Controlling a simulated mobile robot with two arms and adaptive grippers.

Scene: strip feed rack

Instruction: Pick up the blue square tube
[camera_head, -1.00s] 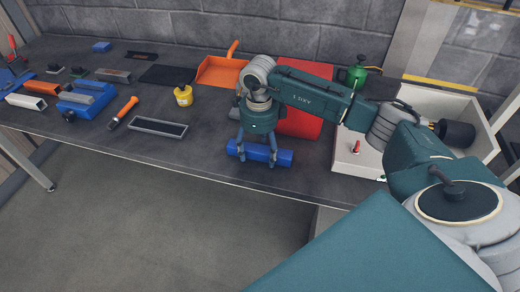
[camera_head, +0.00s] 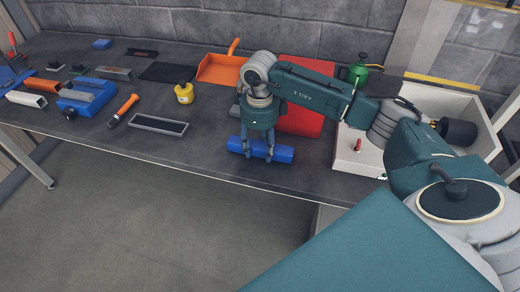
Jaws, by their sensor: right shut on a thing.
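The blue square tube (camera_head: 282,154) lies near the front edge of the dark workbench (camera_head: 200,160), below my right arm. My right gripper (camera_head: 259,156) points down over the tube and is shut on it near its middle; the fingers hide part of the tube. I cannot tell any clear gap between the tube and the bench. My left gripper is not in view.
An orange dustpan (camera_head: 218,69), a yellow bottle (camera_head: 184,93) and a red box (camera_head: 303,118) stand behind. A white bin (camera_head: 350,158) is right.

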